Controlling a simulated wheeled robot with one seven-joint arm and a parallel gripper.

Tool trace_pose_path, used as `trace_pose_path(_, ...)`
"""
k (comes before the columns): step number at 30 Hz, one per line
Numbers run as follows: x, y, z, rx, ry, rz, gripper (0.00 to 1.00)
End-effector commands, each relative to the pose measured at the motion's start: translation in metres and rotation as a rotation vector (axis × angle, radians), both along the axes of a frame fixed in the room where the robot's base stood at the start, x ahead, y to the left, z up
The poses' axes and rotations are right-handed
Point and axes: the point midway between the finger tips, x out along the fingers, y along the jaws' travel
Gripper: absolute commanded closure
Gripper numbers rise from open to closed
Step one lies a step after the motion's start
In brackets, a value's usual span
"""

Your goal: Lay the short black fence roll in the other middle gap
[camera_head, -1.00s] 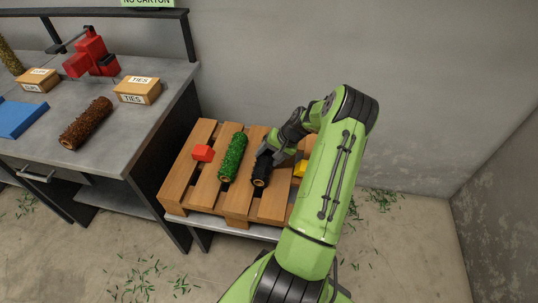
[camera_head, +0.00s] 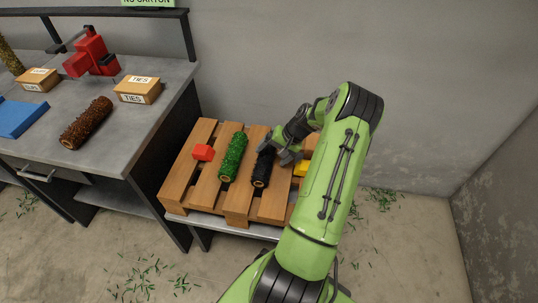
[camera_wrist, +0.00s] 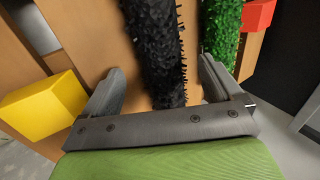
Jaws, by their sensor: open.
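The short black fence roll (camera_head: 263,167) lies on the wooden pallet (camera_head: 179,186), in a gap right of the green roll (camera_head: 233,157). In the wrist view the black roll (camera_wrist: 158,45) runs between my open fingers, apart from both. My gripper (camera_head: 284,153) is open and empty just above and right of the black roll; it also shows in the wrist view (camera_wrist: 160,85). The green roll (camera_wrist: 222,32) lies in the neighbouring gap, beyond my right-hand finger. The far end of the black roll is partly hidden by my gripper in the head view.
A red block (camera_head: 203,152) sits on the pallet's left side and a yellow block (camera_head: 301,169) on its right, near my arm. The workbench (camera_head: 150,127) at left holds a brown roll (camera_head: 87,122), labelled boxes and a red tool. A wall stands behind.

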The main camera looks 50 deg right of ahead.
Motion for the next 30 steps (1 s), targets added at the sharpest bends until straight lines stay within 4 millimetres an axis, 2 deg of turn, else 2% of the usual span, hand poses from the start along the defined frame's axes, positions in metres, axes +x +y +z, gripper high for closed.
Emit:
trace_pose_path(1, -0.007, -0.005, 0.019, -0.004, -0.001, -0.002, 0.08)
trace_pose_path(6, -0.028, -0.016, 0.063, -0.005, -0.004, -0.002, 0.08)
trace_pose_path(9, -0.040, -0.021, 0.086, -0.004, -0.004, -0.001, 0.08)
trace_pose_path(13, -0.050, -0.027, 0.107, -0.003, -0.005, 0.001, 0.08)
trace_pose_path(18, -0.056, -0.029, 0.116, -0.001, -0.005, 0.003, 0.08)
trace_pose_path(30, -0.056, -0.029, 0.115, -0.001, -0.005, 0.003, 0.08)
